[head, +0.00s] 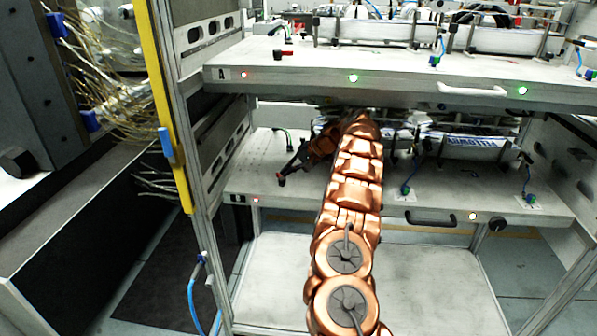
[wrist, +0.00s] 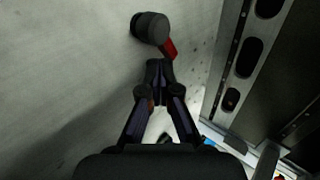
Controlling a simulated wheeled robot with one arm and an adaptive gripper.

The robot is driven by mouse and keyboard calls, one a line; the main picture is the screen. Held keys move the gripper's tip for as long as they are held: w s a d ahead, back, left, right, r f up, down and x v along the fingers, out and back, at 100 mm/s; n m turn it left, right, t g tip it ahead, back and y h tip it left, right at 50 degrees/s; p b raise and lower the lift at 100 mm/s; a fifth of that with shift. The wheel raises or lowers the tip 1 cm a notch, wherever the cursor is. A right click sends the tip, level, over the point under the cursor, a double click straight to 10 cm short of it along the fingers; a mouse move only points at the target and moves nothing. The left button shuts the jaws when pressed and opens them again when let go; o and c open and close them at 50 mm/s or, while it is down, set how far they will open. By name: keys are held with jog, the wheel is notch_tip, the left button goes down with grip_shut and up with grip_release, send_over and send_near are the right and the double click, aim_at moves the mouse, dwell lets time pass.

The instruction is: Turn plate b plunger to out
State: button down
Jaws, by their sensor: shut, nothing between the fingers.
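Plate B (head: 250,180) is the lower grey shelf, marked with a B at its front left edge. Its plunger (head: 281,182) is at the left front of the plate. In the wrist view the plunger (wrist: 150,27) is a dark round knob with a short red part (wrist: 169,49) pointing down and right. My gripper (head: 286,171) reaches in from the right, close beside the plunger. In the wrist view my gripper (wrist: 158,68) is shut and empty, with its tips just below the red part. I cannot tell whether they touch it.
Plate A (head: 310,68) lies above plate B, with a similar red-handled plunger (head: 283,53). A slotted metal upright (head: 232,145) stands close to the left of plate B. Labelled magazines (head: 475,147) fill the back right.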

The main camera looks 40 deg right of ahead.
jog(key=shift+w+a, duration=0.25)
jog(key=shift+w, duration=0.1)
jog(key=shift+w+a, duration=0.45)
jog(key=shift+a, duration=0.05)
jog(key=shift+s+a, duration=0.1)
dwell(0.5)
jog(key=shift+s+a+b, duration=0.4)
jog(key=shift+a+b, duration=0.15)
jog(key=shift+b, duration=0.35)
jog(key=v, duration=0.5)
jog(key=shift+w+d, duration=0.1)
jog(key=shift+d, duration=0.1)
jog(key=s+d, duration=0.8)
jog(key=shift+s+d, duration=0.2)
jog(key=shift+s, duration=0.1)
